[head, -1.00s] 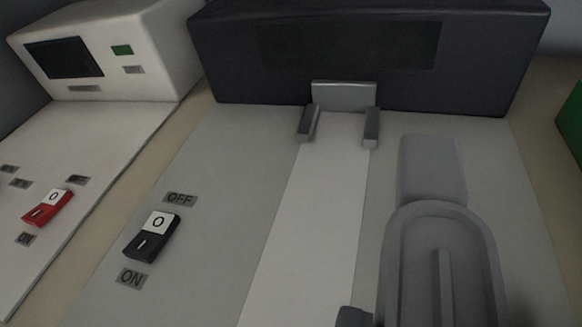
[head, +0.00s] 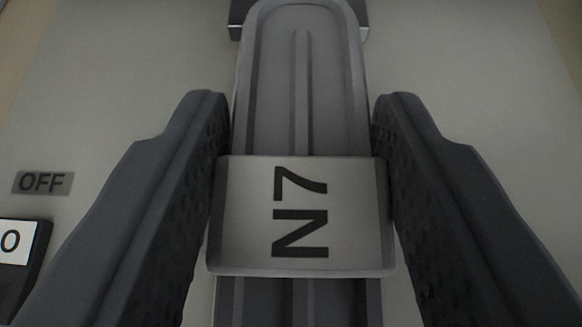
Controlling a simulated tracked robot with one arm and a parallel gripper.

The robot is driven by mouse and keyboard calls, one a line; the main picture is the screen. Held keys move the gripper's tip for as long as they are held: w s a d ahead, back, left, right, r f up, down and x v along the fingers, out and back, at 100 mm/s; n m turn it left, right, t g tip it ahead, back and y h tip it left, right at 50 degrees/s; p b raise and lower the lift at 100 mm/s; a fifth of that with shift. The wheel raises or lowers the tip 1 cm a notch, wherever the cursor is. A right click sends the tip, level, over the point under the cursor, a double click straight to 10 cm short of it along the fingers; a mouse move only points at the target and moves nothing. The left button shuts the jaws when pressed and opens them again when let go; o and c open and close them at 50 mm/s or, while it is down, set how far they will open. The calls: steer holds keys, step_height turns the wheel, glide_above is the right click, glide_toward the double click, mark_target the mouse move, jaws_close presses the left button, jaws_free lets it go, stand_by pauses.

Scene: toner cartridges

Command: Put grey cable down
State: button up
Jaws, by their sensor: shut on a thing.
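My gripper (head: 301,100) has one dark ribbed finger on each side of a long grey part (head: 275,75). The part has a rounded far end, a raised rim, a central ridge and a wide block (head: 350,215) marked N7. The fingers are shut on its sides at the block. Its far end overlaps a dark-edged grey fitting (head: 362,22) at the top of the head view; whether they touch cannot be told. The near end runs out of the picture. No flexible cable shows; this grey part is what I hold.
A pale grey panel (head: 120,110) lies below and around the held part, with bare room on both sides. An OFF label (head: 43,182) and a black and white rocker switch (head: 20,255) are at the left.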

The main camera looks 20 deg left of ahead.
steer(key=shift+f+b, duration=0.4)
steer(key=shift+f, duration=0.35)
steer(key=shift+r, duration=0.1)
steer(key=o, duration=1.1)
steer(key=p+v, duration=0.3)
steer(key=v, duration=0.7)
steer(key=shift+s+d+r, duration=0.1)
steer(key=shift+s+r, duration=0.05)
steer(key=shift+r, duration=0.05)
steer(key=shift+v, duration=0.75)
steer(key=shift+s+f, duration=0.1)
steer(key=shift+f, duration=0.05)
